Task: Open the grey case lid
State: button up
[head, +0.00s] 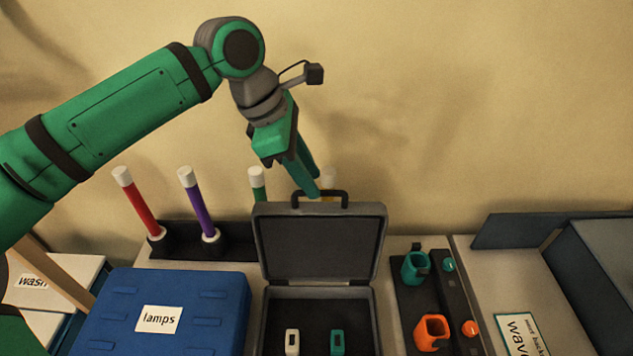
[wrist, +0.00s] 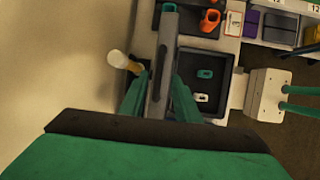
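The grey case (head: 266,318) stands open on the counter, its lid (head: 320,248) raised about upright at the back. The lid's dark handle (head: 320,192) is at the top edge. A white item (head: 292,342) and a teal item (head: 337,342) lie inside the case. My gripper (head: 312,187) points down at the lid's top edge by the handle. In the wrist view my gripper (wrist: 157,106) is open, with a finger on either side of the lid (wrist: 163,60), seen edge-on. Gaps show beside the lid, but contact at the fingertips is unclear.
A blue case marked lamps (head: 200,290) stands left of the grey case. Behind it, a black rack (head: 235,240) holds upright coloured tubes, some close to my gripper. A dark holder (head: 408,290) with teal and orange cups stands right. The wall is behind.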

jog(key=shift+d+x, duration=0.25)
jog(key=shift+x, duration=1.2)
jog(key=shift+w+r, duration=0.1)
jog(key=shift+r, duration=0.05)
jog(key=shift+c, duration=0.2)
grip_shut()
jog(key=s+t, duration=0.2)
jog(key=s, duration=0.8)
jog(key=shift+m, duration=0.3)
jog(key=shift+o, duration=0.2)
grip_release()
jog(key=shift+w+a, duration=0.1)
jog(key=shift+w, duration=0.05)
jog(key=shift+r, duration=0.1)
jog(key=v, duration=1)
jog(key=shift+s+r, duration=0.15)
jog(key=shift+s, duration=0.1)
